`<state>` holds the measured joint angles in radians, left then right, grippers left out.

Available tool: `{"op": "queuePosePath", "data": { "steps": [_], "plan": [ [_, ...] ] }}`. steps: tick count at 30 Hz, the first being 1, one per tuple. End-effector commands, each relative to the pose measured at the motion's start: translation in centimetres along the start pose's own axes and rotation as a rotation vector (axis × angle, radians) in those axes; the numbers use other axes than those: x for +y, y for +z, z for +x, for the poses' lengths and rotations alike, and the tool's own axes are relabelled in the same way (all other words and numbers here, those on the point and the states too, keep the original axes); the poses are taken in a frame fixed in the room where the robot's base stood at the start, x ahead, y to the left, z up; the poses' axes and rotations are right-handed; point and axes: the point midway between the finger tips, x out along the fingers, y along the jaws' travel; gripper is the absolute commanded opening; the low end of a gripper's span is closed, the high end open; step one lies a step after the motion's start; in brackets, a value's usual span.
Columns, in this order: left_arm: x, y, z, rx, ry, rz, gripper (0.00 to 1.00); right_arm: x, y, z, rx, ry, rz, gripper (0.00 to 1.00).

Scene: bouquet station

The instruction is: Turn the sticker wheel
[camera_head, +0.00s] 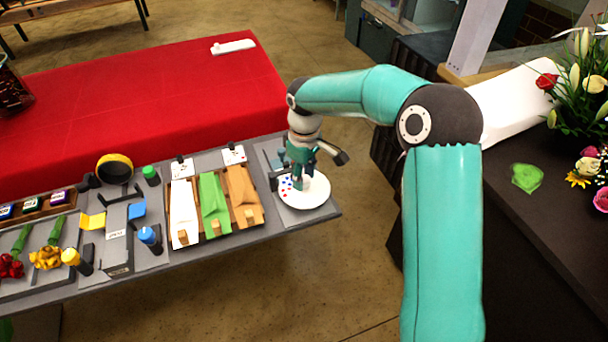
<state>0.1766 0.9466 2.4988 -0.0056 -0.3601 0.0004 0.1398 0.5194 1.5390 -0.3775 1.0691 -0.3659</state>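The sticker wheel (314,194) is a white round disc on a grey plate at the right end of the grey table. Small red and blue dots show on its left part. My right gripper (298,184) points down over the wheel, with its fingers at or just above the disc. It hides part of the wheel's far side. I cannot tell whether the fingers touch the disc or whether they are open or shut. My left gripper is not in view.
White, green and brown wrapping sheets (213,206) lie in a tray left of the wheel. A tape roll (115,167), small bottles and artificial flowers stand farther left. A red-covered table (150,100) is behind. A dark counter with flowers (545,225) is at the right.

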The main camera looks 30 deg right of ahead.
Motion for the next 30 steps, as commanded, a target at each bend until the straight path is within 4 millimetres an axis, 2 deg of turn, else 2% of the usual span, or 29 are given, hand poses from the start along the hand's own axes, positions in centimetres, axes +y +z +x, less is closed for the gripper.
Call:
{"op": "queuePosePath", "data": {
  "steps": [5, 10, 24, 30],
  "plan": [
    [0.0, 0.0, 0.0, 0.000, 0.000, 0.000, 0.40, -0.1, 0.0, 0.0, -0.003, -0.002, 0.000, 0.41],
    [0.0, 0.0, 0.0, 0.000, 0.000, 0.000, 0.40, 0.0, 0.0, -1.4, -0.001, -0.001, 0.001, 0.41],
    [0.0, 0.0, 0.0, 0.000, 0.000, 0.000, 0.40, 0.0, -0.1, -10.0, 0.001, 0.000, 0.000, 0.41],
    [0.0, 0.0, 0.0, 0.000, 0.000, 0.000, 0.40, 0.0, -0.1, -11.7, -0.001, -0.001, -0.001, 0.41]
  ]
}}
